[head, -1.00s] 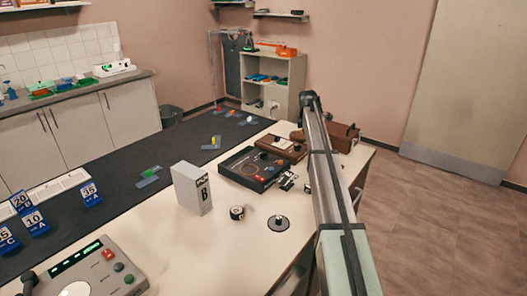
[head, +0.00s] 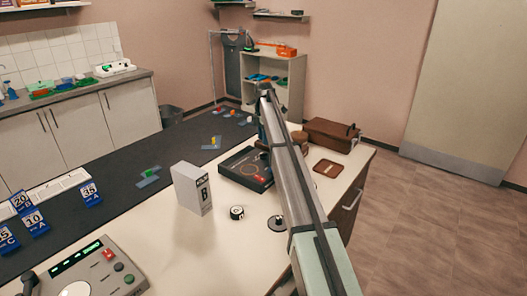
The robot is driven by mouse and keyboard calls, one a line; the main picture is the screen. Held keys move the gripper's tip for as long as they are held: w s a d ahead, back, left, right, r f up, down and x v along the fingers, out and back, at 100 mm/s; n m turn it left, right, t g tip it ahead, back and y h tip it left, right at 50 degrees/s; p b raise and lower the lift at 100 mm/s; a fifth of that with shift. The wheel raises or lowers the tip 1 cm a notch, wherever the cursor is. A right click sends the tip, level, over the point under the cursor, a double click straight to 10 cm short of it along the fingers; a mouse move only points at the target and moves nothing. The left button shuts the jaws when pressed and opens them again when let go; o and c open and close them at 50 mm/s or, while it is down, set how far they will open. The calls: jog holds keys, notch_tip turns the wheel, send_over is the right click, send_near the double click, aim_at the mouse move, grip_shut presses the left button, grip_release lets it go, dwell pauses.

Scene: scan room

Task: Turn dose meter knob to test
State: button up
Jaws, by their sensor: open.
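A brown-cased device (head: 300,143), possibly the dose meter, shows only a small part beyond my arm at the far side of the white table. Its panel and any knob are hidden behind the arm, so I cannot read a setting. My gripper is hidden behind my arm, which reaches over the table from the lower right. I cannot see whether it touches anything.
A black box (head: 240,172) with a ring and red light lies left of my arm. A white box marked B (head: 192,188), a small round dial (head: 237,213) and a grey console (head: 90,275) stand nearer. A brown case (head: 332,135) and brown plate (head: 329,168) lie right.

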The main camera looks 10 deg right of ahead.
aim_at(263, 153)
jog(key=shift+f, duration=3.5)
grip_shut()
